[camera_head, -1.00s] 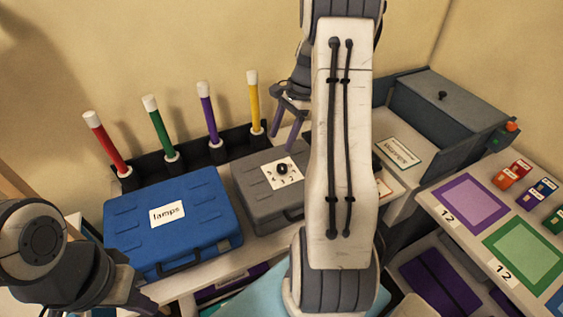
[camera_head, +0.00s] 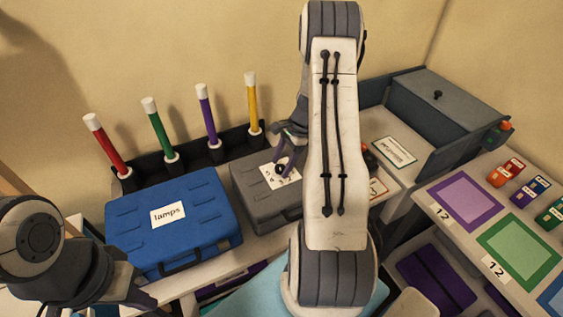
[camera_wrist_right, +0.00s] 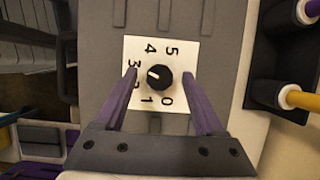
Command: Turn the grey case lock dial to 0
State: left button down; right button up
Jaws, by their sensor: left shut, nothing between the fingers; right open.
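The grey case (camera_head: 250,190) stands right of the blue case, with a white dial card (camera_head: 270,178) on its lid. In the right wrist view, the black dial (camera_wrist_right: 158,77) sits on the card (camera_wrist_right: 175,62) among the numbers 0 to 5. Its light mark points left, roughly toward the 3. My right gripper (camera_head: 284,168) is over the dial; its open purple fingers (camera_wrist_right: 160,76) stand on either side of the dial, with gaps. In the head view the gripper largely hides the dial. My left gripper (camera_head: 143,301) is shut and empty at the lower left.
The blue case (camera_head: 222,208) labelled "lamps" lies left of the grey case. A dark rack (camera_head: 190,165) with red, green, purple and yellow sticks stands behind both. A dark box (camera_head: 440,107) and a table with coloured mats (camera_head: 463,203) are at right.

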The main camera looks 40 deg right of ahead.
grip_shut()
